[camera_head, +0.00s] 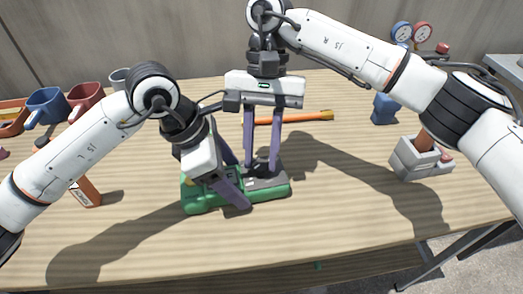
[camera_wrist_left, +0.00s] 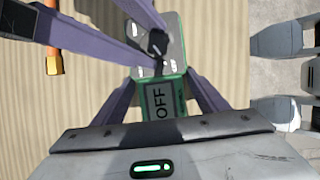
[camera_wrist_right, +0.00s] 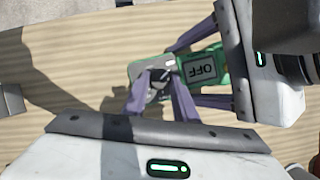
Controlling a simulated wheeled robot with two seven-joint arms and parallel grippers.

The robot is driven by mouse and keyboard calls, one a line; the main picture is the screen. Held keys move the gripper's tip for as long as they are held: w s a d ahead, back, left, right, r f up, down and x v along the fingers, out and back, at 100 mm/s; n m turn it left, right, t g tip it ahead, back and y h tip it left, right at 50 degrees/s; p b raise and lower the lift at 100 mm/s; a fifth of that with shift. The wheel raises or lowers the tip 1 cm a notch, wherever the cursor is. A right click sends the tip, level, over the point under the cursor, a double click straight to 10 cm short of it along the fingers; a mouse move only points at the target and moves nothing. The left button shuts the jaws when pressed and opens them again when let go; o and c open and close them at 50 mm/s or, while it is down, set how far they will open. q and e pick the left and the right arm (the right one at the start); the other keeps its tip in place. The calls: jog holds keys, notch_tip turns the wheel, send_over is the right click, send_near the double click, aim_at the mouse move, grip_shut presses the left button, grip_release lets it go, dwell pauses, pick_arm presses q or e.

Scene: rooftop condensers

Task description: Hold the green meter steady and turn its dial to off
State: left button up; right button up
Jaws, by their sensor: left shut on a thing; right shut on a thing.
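The green meter (camera_head: 270,191) lies flat on the wooden table, its grey face up. Its screen reads OFF in the left wrist view (camera_wrist_left: 160,102) and the right wrist view (camera_wrist_right: 202,69). My left gripper (camera_head: 229,182) is shut on the meter's body, its purple fingers along both sides at the screen end. My right gripper (camera_head: 261,166) comes down from above at the other end. It is shut on the dark dial (camera_wrist_right: 160,82), which is mostly hidden between its fingers; the dial's pointing is hard to read.
An orange-handled tool (camera_head: 300,117) lies behind the meter. The table front is clear.

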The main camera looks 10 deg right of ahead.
dwell(0.3)
jog(key=o, duration=1.1)
jog(key=v, duration=1.2)
pick_arm(q)
jog(key=o, duration=1.8)
jog(key=p+v, duration=0.3)
jog(key=v, duration=0.5)
jog(key=shift+r+p, duration=0.1)
jog(key=shift+p, duration=0.3)
jog(key=shift+a+r, duration=0.25)
jog(key=shift+r, duration=0.15)
pick_arm(e)
notch_tip(320, 180, up, 4)
jog(key=shift+r, duration=0.1)
